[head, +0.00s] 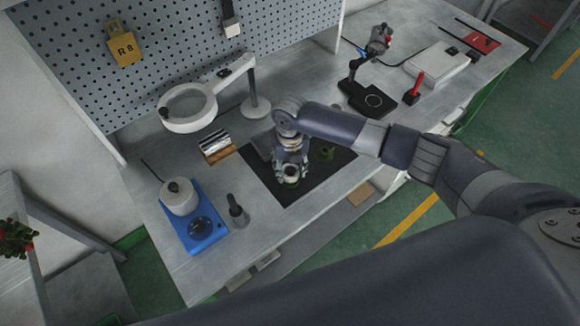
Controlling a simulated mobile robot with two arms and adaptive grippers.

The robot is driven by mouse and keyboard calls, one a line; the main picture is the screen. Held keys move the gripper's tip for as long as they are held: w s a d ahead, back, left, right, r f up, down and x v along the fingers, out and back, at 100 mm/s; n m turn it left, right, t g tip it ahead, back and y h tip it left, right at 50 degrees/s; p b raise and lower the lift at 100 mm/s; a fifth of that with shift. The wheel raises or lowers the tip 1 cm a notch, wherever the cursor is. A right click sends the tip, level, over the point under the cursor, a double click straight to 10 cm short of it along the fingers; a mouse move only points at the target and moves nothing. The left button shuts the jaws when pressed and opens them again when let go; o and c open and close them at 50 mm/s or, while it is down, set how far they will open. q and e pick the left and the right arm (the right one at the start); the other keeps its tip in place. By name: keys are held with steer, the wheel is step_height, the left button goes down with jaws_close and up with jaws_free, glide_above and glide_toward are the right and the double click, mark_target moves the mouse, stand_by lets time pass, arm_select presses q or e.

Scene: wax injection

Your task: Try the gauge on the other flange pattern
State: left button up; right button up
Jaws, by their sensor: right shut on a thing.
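My right gripper (291,168) points down over the dark mat (318,178). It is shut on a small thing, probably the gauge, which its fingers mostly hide. My left gripper is not in view.
A ring magnifier lamp (188,126) stands behind left. A black stand (368,98) and a red-handled tool (414,90) are right.

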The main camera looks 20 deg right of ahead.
steer(key=shift+f+b, duration=0.5)
steer(key=shift+f, duration=0.15)
stand_by(0.8)
steer(key=shift+s, duration=0.1)
stand_by(1.5)
steer(key=shift+r+p, duration=0.15)
steer(key=shift+p, duration=0.15)
steer(key=shift+r+p, duration=2.25)
steer(key=shift+r, duration=0.35)
steer(key=shift+f, duration=0.1)
